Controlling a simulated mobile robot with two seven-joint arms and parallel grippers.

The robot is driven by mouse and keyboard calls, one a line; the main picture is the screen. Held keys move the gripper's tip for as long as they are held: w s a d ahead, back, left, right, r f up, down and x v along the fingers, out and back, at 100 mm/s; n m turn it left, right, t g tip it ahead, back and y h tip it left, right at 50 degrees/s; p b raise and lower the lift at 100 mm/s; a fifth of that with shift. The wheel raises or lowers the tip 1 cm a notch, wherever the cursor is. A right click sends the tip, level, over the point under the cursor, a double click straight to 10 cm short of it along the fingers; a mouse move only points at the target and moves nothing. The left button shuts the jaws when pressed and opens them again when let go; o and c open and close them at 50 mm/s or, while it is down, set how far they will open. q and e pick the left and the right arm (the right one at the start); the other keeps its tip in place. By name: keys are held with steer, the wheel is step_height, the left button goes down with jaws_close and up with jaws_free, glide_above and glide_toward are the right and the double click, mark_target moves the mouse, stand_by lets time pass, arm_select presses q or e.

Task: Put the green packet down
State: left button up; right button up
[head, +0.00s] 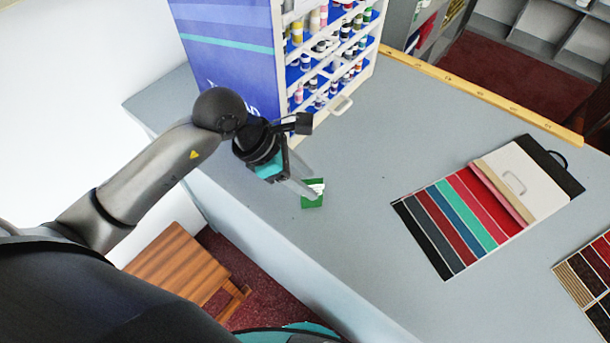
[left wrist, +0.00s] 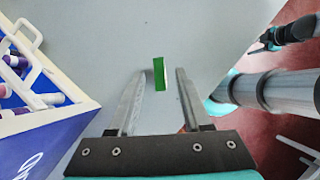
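The green packet (head: 312,199) is a small green piece with a white part, near the counter's front edge. My left gripper (head: 310,188) reaches down over it. In the left wrist view the packet (left wrist: 159,74) lies between the fingertips of my left gripper (left wrist: 161,72), with a gap to each finger. The gripper is open. It appears to rest on the grey counter (head: 360,180), though its underside is hidden. A dark and teal arm end, seemingly my right gripper (left wrist: 258,43), shows small at the upper right of the left wrist view; its fingers are unclear.
A bottle rack (head: 235,45) with a blue side panel stands behind. Striped swatch boards (head: 459,223) lie to the right, with a darker board (head: 590,275) beyond. A yellow ruler strip (head: 480,93) runs along the back edge. A wooden stool (head: 180,265) stands below. Counter between packet and swatches is clear.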

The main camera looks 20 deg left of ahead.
arm_select(q)
steer(key=v, duration=1.2)
